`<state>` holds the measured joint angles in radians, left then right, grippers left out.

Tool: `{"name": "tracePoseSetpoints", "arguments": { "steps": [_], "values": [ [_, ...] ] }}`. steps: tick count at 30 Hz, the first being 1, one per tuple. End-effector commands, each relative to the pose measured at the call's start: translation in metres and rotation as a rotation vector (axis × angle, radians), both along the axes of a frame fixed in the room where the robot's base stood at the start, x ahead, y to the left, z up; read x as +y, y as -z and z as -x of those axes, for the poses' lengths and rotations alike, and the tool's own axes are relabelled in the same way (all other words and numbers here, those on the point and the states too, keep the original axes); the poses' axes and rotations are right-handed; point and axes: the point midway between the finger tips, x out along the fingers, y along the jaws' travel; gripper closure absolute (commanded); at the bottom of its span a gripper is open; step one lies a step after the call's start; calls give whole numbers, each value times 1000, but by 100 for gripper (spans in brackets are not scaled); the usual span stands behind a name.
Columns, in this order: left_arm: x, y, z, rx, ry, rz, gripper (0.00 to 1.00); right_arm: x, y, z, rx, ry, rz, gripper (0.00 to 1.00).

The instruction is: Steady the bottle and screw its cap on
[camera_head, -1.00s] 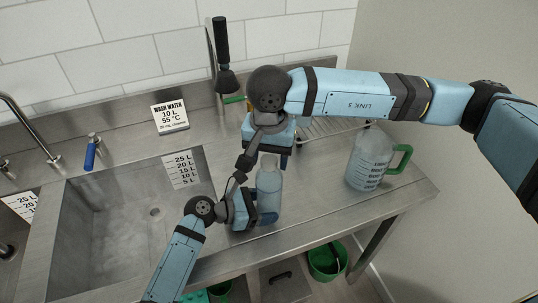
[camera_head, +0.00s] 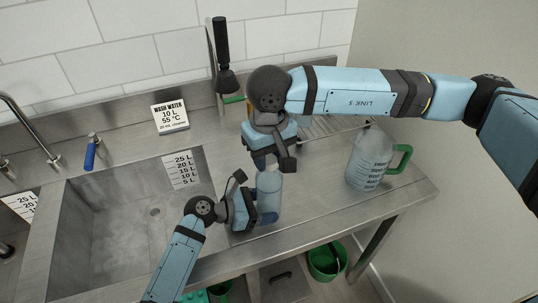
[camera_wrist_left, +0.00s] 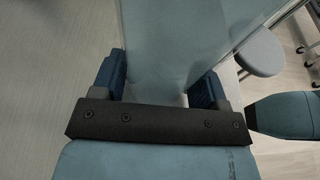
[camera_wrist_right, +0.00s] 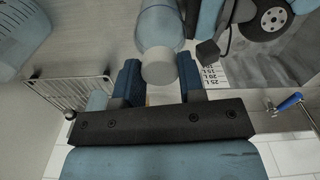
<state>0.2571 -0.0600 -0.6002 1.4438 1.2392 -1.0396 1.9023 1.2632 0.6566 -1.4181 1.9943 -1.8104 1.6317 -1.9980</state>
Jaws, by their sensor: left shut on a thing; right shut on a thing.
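The pale blue, translucent bottle (camera_head: 268,193) stands upright at the sink's right edge. My left gripper (camera_head: 266,212) is shut around its body from the left. In the left wrist view the bottle (camera_wrist_left: 165,45) fills the space between the two blue fingers. My right gripper (camera_head: 270,166) is above the bottle, pointing down, shut on the white cap. In the right wrist view the round cap (camera_wrist_right: 158,73) is between the fingers, in line with the bottle top (camera_wrist_right: 160,28). I cannot tell how far the cap is threaded; the neck is mostly hidden.
A clear jug (camera_head: 365,165) with a green handle stands to the right on the steel counter. A sink basin (camera_head: 110,225) lies to the left. A wire rack (camera_head: 325,128) is behind my right gripper. A green bucket (camera_head: 327,262) is below the counter.

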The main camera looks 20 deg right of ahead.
Motion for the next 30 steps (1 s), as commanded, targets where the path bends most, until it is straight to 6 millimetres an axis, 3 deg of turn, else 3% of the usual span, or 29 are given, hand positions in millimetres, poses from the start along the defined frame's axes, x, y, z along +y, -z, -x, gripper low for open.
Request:
{"name": "tracePoseSetpoints", "arguments": {
  "steps": [2,14,15,18,30],
  "values": [
    [0,0,0,0,0,0,99,0,0,0,0,38,0,100],
    [0,0,0,0,0,0,99,0,1,0,2,860,-1,100],
    [0,0,0,0,0,0,99,0,1,0,1,889,-1,59],
    [0,0,0,0,0,0,99,0,1,0,0,881,-1,36],
    [0,0,0,0,0,0,99,0,-8,0,-1,878,-3,34]
  ]
}}
